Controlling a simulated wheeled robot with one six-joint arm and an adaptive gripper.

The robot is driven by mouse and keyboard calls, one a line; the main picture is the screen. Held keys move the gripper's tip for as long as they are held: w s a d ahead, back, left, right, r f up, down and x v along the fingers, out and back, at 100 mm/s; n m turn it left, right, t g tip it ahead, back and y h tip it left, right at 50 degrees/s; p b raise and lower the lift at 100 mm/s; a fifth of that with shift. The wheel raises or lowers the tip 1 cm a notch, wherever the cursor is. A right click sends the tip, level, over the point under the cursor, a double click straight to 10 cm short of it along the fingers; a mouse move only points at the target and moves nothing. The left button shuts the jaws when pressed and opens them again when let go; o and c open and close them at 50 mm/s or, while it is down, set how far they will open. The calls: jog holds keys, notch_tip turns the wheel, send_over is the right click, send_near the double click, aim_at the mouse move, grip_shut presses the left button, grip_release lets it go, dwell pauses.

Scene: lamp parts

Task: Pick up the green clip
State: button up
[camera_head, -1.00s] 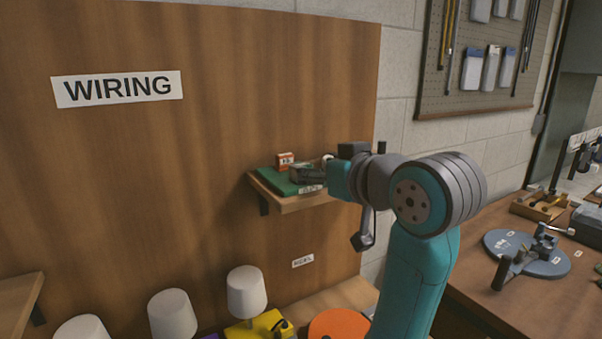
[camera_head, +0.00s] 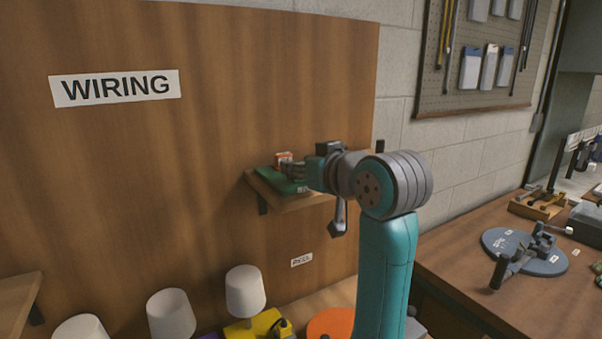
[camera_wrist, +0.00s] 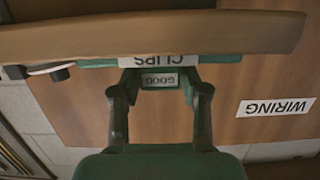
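My gripper (camera_wrist: 160,92) is open in the wrist view, its two dark fingers apart on either side of a green piece (camera_wrist: 187,86) with a white "GOOD" label. No contact between fingers and piece is clear. I cannot tell whether this piece is the green clip or part of the green tray. The green tray (camera_wrist: 98,63) bears a "CLIPS" label and lies along the shelf edge. In the head view my gripper (camera_head: 296,171) is over the right part of the green tray (camera_head: 270,175), and hides what lies there.
The small wooden shelf (camera_head: 300,203) is fixed to the wooden panel (camera_head: 200,120) marked "WIRING". A small orange and white box (camera_head: 283,157) stands at the back of the tray, close to my gripper. White lampshades (camera_head: 245,290) stand below.

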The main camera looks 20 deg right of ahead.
jog(key=c, duration=0.3)
jog(key=shift+r, duration=0.15)
notch_tip(320, 180, up, 9)
jog(key=shift+r, duration=0.35)
